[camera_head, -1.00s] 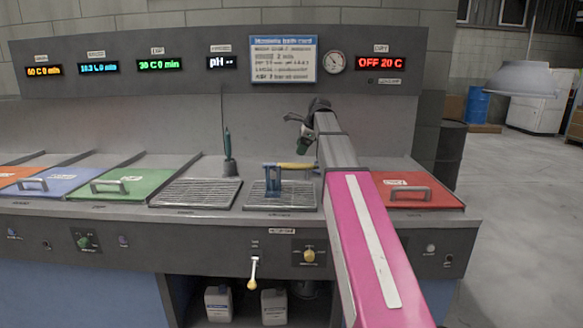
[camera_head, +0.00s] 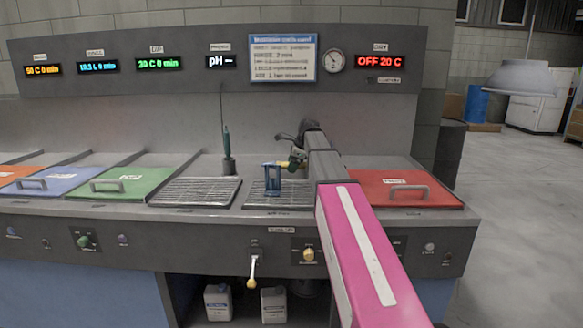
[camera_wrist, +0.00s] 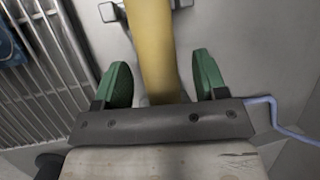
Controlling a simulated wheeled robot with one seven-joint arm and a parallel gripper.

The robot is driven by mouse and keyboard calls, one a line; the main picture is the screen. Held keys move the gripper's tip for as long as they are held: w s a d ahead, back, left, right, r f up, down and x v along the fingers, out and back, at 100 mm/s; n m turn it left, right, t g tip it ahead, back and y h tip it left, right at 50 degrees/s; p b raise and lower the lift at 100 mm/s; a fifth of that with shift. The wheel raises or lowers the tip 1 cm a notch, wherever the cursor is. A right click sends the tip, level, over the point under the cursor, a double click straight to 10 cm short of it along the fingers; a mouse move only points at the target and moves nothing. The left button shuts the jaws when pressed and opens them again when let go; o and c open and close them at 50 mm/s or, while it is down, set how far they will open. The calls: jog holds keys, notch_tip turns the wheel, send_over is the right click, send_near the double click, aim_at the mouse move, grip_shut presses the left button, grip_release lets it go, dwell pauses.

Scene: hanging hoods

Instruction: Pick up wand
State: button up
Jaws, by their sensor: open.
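The wand (camera_head: 270,164) has a yellow handle. It lies across a blue stand (camera_head: 272,182) on the right-hand metal grate. In the wrist view, its thick yellow handle (camera_wrist: 155,45) runs up between the two green fingers. My gripper (camera_wrist: 163,78) is open around the handle, with a gap visible on each side. In the head view, my gripper (camera_head: 297,160) is at the right end of the wand, and my arm and gripper hide most of the handle.
A green probe (camera_head: 228,150) stands in a holder behind the left grate (camera_head: 196,191). Green (camera_head: 125,184), blue and orange lids lie to the left, and a red lid (camera_head: 392,188) lies right of my arm. A light-blue hose (camera_wrist: 275,112) shows in the wrist view.

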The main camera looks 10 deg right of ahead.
jog(key=c, duration=1.1)
jog(key=shift+r, duration=0.15)
